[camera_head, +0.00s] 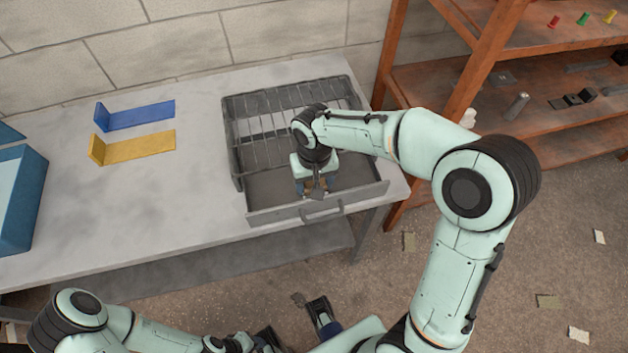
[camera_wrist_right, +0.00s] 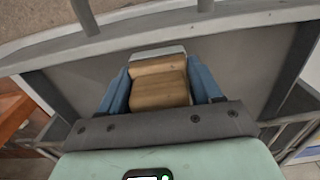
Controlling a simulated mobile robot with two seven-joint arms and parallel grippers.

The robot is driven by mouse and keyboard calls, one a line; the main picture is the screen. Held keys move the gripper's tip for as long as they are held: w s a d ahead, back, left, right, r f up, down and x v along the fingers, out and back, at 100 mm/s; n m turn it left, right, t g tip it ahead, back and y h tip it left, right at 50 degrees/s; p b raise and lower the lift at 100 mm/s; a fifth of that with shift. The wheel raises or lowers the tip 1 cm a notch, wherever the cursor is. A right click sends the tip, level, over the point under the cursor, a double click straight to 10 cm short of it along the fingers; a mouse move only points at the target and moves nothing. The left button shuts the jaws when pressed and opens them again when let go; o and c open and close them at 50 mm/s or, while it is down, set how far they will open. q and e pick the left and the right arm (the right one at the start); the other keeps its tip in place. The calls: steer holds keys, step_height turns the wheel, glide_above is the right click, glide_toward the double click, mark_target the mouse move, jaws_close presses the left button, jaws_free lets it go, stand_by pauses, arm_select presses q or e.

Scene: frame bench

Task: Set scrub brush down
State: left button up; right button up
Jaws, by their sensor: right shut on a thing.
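The scrub brush shows in the right wrist view as a tan wooden block (camera_wrist_right: 158,90) with a pale strip (camera_wrist_right: 158,53) at its far end. My right gripper (camera_head: 314,188) is shut on it, a blue finger on each side. In the head view the brush is mostly hidden by my gripper. The gripper is over the front part of a grey open drawer (camera_head: 270,215), behind its front panel and handle. I cannot tell whether the brush touches the drawer floor. My left gripper (camera_head: 295,328) is low at the bottom of the head view, its fingers apart and empty.
The drawer belongs to a grey wire-topped unit (camera_head: 232,110) on a grey table (camera_head: 150,200). Blue (camera_head: 140,115) and yellow (camera_head: 138,145) angled pieces lie to the left, with a blue bin (camera_head: 20,205) at the edge. A brown shelf (camera_head: 480,90) stands right.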

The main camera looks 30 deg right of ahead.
steer(key=shift+f, duration=0.15)
steer(key=o, duration=0.9)
steer(key=shift+r, duration=0.2)
step_height(320, 180, up, 12)
steer(key=shift+p, duration=0.95)
